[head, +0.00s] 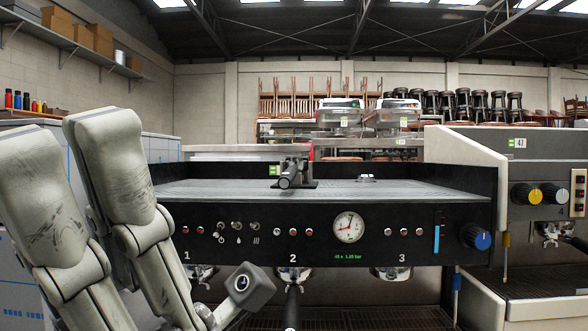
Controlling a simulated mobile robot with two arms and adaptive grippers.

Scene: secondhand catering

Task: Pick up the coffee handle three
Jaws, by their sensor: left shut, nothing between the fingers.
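Another black handle (292,305) hangs down under the group marked 2. Under the mark 3 is a metal group (391,273), with no long handle visible below it. I cannot tell which handle is called three. My left gripper (243,284) is shut and empty in front of the machine, between groups 1 and 2, left of the hanging handle and below the one on top. Its fingertips are hard to make out. My right gripper is not in view.
The espresso machine (330,215) has a raised rim around its flat top, which is mostly clear. A small metal piece (366,178) lies there, right of the handle. A second machine (540,200) stands close on the right. Shelves with boxes (92,38) are at left.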

